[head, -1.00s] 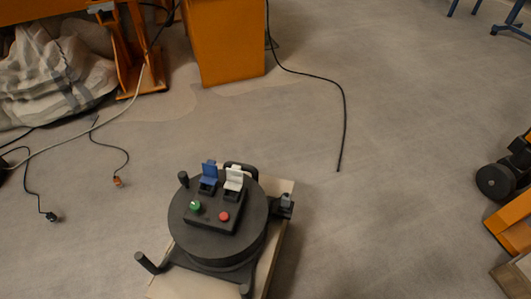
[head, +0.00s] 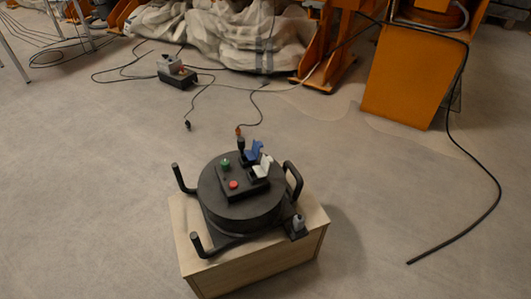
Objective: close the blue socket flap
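The blue socket flap (head: 254,150) stands raised at the back of a small dark control box (head: 232,186). The box sits on top of a round dark drum-like device (head: 240,212). A white flap (head: 263,166) beside the blue one, to its right and nearer, is also raised. The control box carries a green button (head: 225,163) and a red button (head: 233,184). The socket opening under the blue flap is hidden or too small to make out. My gripper is not in view.
The device rests on a pale wooden box (head: 255,264) and has upright posts (head: 178,178) and a loop handle (head: 293,178). A black cable (head: 470,228) lies at right. Floor left of the box is clear.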

